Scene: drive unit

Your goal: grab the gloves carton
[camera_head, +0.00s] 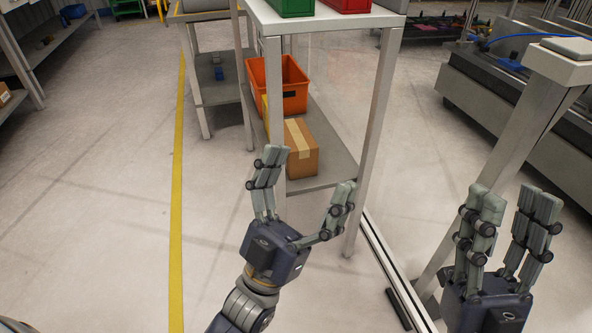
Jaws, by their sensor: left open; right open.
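A brown cardboard carton (301,149) with a tan tape strip stands on the lower shelf of the workbench; I cannot read a label, so I cannot tell whether it is the gloves carton. My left gripper (306,196) is open and empty, in front of the shelf. One of its fingers overlaps the carton's left edge in the picture; I see no contact. My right gripper (508,222) is open and empty at the lower right, well away from the carton.
An orange bin (279,85) stands behind the carton on the lower shelf (338,163). Bench legs (375,130) frame the shelf. Green (290,6) and red (344,4) bins sit on top. A grey post (515,130) rises near my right gripper. Floor left of the yellow line (178,200) is clear.

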